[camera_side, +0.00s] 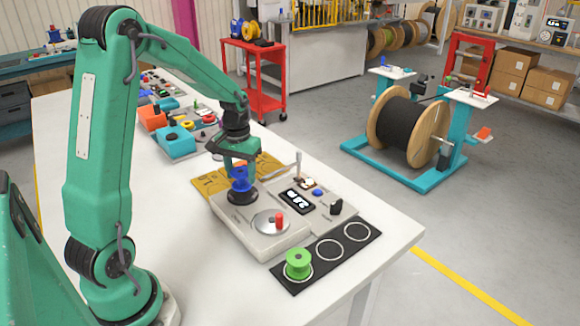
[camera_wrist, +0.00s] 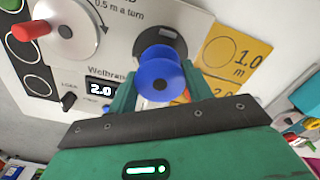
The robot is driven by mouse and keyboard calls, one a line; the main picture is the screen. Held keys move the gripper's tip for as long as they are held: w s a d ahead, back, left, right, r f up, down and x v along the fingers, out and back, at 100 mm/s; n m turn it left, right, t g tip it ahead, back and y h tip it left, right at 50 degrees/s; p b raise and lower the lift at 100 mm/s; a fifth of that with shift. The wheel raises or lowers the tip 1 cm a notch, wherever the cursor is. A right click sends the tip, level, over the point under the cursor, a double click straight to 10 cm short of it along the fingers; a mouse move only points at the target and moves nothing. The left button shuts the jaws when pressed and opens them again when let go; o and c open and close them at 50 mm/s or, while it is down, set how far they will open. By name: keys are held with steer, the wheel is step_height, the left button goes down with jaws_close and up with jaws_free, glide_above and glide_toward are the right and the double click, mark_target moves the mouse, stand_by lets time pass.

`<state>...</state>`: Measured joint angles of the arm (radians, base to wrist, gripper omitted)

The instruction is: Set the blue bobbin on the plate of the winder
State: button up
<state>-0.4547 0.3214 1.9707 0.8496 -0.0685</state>
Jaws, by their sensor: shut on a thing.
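The blue bobbin (camera_side: 239,182) is between the fingers of my gripper (camera_side: 239,172), which is shut on it. In the wrist view the bobbin (camera_wrist: 161,76) shows its round blue face with a dark centre hole. The winder (camera_side: 262,240) is a pale box with a silver crank disc (camera_side: 268,222) and a red knob (camera_side: 279,220). Its dark round plate (camera_side: 242,197) lies directly below the bobbin and is partly covered by it in the wrist view (camera_wrist: 173,33). I cannot tell whether bobbin and plate touch.
A green bobbin (camera_side: 298,262) stands on a ring of a black strip (camera_side: 322,258); the other rings are empty. A pale panel with a display (camera_side: 297,201) adjoins the winder. A yellow marked card (camera_side: 208,184) lies behind it. Teal and orange bins (camera_side: 175,142) stand farther back.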

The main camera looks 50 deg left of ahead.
steer(key=shift+f, duration=0.25)
steer(key=shift+f, duration=1)
steer(key=o, duration=1)
steer(key=shift+o, duration=0.2)
steer(key=shift+r, duration=0.15)
steer(key=shift+r, duration=3.9)
